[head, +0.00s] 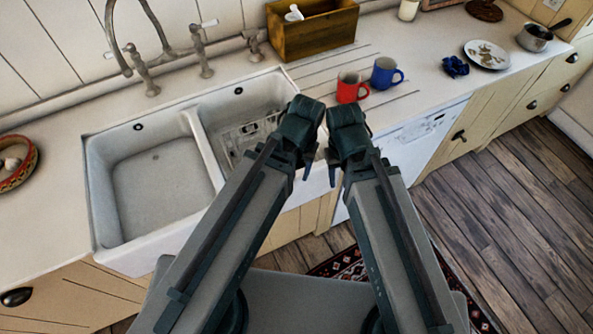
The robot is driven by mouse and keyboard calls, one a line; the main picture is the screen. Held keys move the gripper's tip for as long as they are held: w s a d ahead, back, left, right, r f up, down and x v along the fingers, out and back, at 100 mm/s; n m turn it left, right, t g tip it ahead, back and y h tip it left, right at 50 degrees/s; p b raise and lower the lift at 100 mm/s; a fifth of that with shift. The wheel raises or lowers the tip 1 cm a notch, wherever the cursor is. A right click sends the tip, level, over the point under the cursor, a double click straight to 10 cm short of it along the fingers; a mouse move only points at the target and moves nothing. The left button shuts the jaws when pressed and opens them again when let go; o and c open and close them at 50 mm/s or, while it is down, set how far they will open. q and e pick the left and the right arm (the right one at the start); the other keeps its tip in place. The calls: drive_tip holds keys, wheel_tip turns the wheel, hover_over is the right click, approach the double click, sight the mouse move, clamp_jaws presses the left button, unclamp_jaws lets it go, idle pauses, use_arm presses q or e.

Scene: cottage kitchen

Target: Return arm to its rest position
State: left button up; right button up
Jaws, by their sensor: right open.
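Both of my arms reach up from the bottom of the head view and are close side by side, apart from any object. My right gripper (347,134) is at the end of the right arm, in front of the counter edge and just below the red mug in the picture. It is open and nothing shows in it. My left gripper (300,128) is just left of it, over the right edge of the sink in the picture. Its fingers are not clear, and I see nothing held.
A white double sink (160,185) is at left, with a rack (240,137) in its right basin. A red mug (351,88) and blue mug (385,73) stand on the counter. A wooden box (312,36), plate (487,54) and pan (534,37) are farther back.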

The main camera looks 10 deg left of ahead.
use_arm(q)
drive_tip(key=shift+s+d+m, duration=0.2)
drive_tip(key=shift+s+m, duration=0.25)
drive_tip(key=shift+m, duration=0.25)
